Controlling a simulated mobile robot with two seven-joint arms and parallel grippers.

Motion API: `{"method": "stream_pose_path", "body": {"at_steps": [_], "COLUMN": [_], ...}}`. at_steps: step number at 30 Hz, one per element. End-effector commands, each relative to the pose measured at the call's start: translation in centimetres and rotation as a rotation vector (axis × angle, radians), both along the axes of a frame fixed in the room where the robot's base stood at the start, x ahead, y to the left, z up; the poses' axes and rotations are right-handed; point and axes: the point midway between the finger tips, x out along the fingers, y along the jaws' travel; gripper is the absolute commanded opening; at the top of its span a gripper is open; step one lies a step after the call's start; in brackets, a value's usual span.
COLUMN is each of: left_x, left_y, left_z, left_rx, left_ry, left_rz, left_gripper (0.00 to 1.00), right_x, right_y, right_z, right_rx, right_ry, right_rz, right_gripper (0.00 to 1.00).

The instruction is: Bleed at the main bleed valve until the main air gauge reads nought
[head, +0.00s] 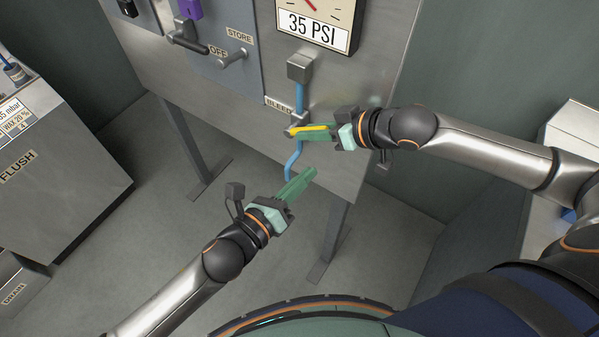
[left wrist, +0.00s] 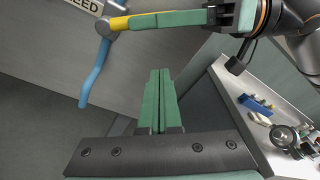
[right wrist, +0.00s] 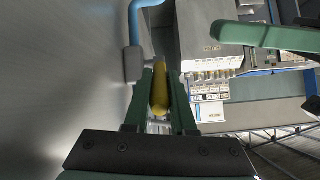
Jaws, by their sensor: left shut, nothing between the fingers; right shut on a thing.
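The main air gauge (head: 320,18) is at the top of the panel in the head view; its plate reads 35 PSI and part of its dial is cut off. The bleed valve (head: 297,120) sits below it on a blue pipe, beside a BLEED label (head: 279,105). Its yellow handle (head: 310,128) points to the right, roughly across the pipe. My right gripper (head: 318,133) is shut on the yellow handle, which also shows between its fingers in the right wrist view (right wrist: 159,95). My left gripper (head: 305,176) is shut and empty, below and apart from the valve.
The blue pipe's lower end (head: 292,165) hangs close to my left gripper. A STORE/OFF lever (head: 232,58) is on the panel at upper left. A FLUSH cabinet (head: 50,170) stands at far left. A bench with small items (left wrist: 255,105) shows in the left wrist view.

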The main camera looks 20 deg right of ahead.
Motion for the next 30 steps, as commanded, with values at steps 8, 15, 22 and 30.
{"method": "stream_pose_path", "body": {"at_steps": [8, 15, 22, 30], "left_x": [2.8, 4.5, 5.1, 5.2], "left_y": [-4.4, -5.1, -4.0, -3.8], "left_z": [-0.5, 0.5, 2.1, 2.4], "left_rx": [-0.003, -0.001, -0.001, -0.002], "left_ry": [0.003, -0.002, 0.001, 0.004], "left_rz": [0.001, 0.002, 0.002, 0.001], "left_gripper": [0.0, 0.0, 0.0, 0.0], "right_x": [0.1, 0.1, 0.1, 0.1], "right_y": [0.0, 0.0, 0.0, 0.0], "right_z": [0.1, 0.1, 0.1, 0.1], "right_rx": [0.002, 0.002, 0.002, 0.002], "right_ry": [-0.004, -0.004, -0.004, -0.005], "right_rz": [0.001, 0.001, 0.001, 0.001], "right_gripper": [0.0, 0.0, 0.0, 0.0]}}
